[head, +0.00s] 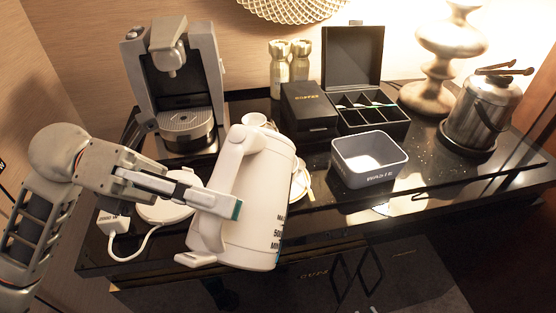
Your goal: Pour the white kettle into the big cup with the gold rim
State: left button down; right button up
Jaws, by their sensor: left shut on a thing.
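A white saucer (303,183) with a spoon is mostly hidden behind the kettle. My right gripper is out of view.
The white kettle base (165,210) with its cord sits at the counter's left. A coffee machine (178,90) stands behind it. A grey open bin (369,160), black boxes (309,108), an ice bucket (482,110) and a lamp (450,45) stand to the right. The front right counter is clear.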

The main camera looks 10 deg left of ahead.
pick_arm(q)
jog(key=shift+w+r+p, duration=0.1)
jog(key=shift+r+p, duration=0.1)
jog(key=shift+p, duration=0.15)
dwell(0.4)
jog(key=shift+w+n, duration=0.25)
jog(key=shift+n, duration=0.05)
jog(key=shift+d+p, duration=0.1)
jog(key=shift+p, duration=0.25)
jog(key=shift+w, duration=0.1)
jog(key=shift+r, duration=0.2)
jog(key=shift+w+r+n+p, duration=0.25)
jog(key=shift+n+p, duration=0.15)
jog(key=shift+p, duration=0.3)
jog(key=shift+d+r, duration=0.1)
dwell(0.3)
jog(key=shift+w, duration=0.1)
dwell(0.4)
